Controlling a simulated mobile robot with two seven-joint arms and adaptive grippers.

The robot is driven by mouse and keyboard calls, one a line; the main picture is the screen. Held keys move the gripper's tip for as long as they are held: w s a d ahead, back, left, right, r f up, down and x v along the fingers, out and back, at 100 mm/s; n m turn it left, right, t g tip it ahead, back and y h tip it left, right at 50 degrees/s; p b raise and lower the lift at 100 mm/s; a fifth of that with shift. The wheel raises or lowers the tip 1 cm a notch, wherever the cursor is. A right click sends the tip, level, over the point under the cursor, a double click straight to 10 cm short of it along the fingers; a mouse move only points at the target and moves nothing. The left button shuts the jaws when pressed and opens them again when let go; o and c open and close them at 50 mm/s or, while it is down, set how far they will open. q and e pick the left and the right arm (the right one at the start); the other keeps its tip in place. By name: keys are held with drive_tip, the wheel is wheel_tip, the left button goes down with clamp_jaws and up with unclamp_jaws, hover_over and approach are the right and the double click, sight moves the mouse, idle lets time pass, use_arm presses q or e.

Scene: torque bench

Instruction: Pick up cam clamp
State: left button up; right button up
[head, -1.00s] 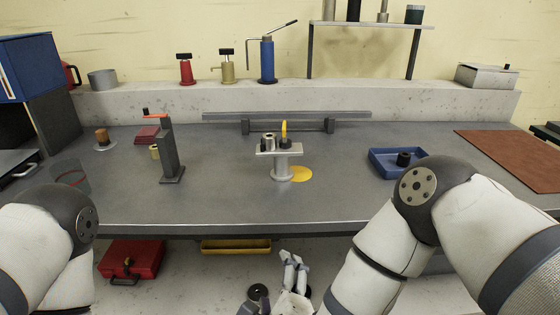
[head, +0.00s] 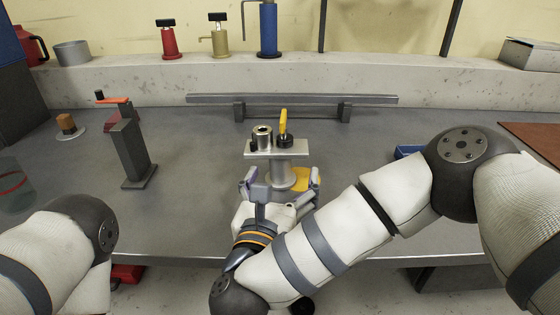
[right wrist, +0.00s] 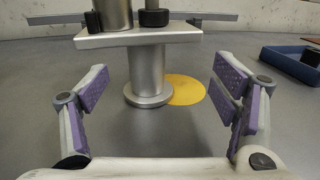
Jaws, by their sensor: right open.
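The cam clamp appears to be the small black piece with an upright yellow lever (head: 284,125). It stands on the right part of a small grey pedestal's plate (head: 298,152). In the right wrist view its black base (right wrist: 153,17) shows at the top edge, and the lever is cut off. My right gripper (head: 281,187) is open and empty, in front of the pedestal and below its plate. In the right wrist view my right gripper (right wrist: 160,90) has its purple-padded fingers spread to either side of the post, apart from it. My left gripper is out of view.
A metal cylinder (head: 262,137) and a small black knob share the plate, left of the clamp. A yellow disc (right wrist: 186,90) lies by the pedestal foot. A dark post with an orange lever (head: 127,150) stands left. A long rail (head: 290,99) runs behind. A blue tray (right wrist: 290,60) is right.

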sight(291, 150)
drive_tip(key=x, duration=0.8)
drive_tip(key=shift+w+r, duration=0.25)
drive_tip(key=shift+w, duration=0.1)
drive_tip(key=c, duration=1.5)
drive_tip(key=shift+c, duration=0.3)
drive_tip(key=shift+c, duration=0.7)
